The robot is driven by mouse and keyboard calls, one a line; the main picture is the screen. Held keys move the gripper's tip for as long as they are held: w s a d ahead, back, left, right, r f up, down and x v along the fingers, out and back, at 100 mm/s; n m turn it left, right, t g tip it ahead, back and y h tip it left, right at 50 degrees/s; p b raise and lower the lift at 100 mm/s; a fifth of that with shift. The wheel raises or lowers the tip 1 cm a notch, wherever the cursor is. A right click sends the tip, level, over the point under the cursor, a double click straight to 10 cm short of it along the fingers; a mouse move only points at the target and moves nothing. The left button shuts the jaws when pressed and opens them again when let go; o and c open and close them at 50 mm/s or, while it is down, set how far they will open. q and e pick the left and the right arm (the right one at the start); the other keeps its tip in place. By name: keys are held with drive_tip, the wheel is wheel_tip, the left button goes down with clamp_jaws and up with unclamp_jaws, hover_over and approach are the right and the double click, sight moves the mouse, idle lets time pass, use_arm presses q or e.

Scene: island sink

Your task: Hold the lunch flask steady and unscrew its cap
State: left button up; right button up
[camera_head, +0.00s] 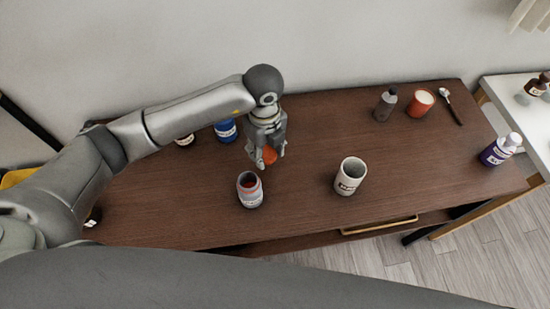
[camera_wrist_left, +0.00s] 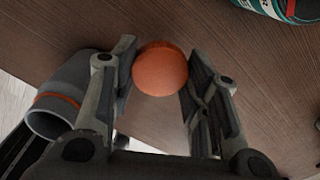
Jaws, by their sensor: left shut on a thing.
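The lunch flask (camera_head: 250,197) seems to be the small upright jar with a pale, red-banded label on the wooden table. Its top shows a dark red, open-looking mouth. My left gripper (camera_head: 267,158) is beyond it and a little to its right, apart from it. The gripper is shut on a round orange-red cap (camera_head: 269,155), which shows between the fingers in the left wrist view (camera_wrist_left: 160,69). Part of a teal, white and red labelled container (camera_wrist_left: 284,9) is at that view's top right. My right gripper is not in view.
A white labelled mug (camera_head: 350,178) stands to the right. A grey bottle (camera_head: 386,105), red cup (camera_head: 420,103) and spoon (camera_head: 451,106) are at the back right. A purple bottle (camera_head: 497,153) stands near the right edge.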

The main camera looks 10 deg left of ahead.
sight(267, 167)
use_arm(q)
wheel_tip(267, 167, down, 5)
drive_tip(key=shift+r+p, duration=0.2)
drive_tip(key=shift+p, duration=0.15)
drive_tip(key=shift+f, duration=0.3)
drive_tip(key=shift+f, duration=0.1)
drive_tip(key=shift+f, duration=0.15)
drive_tip(key=o, duration=1.1)
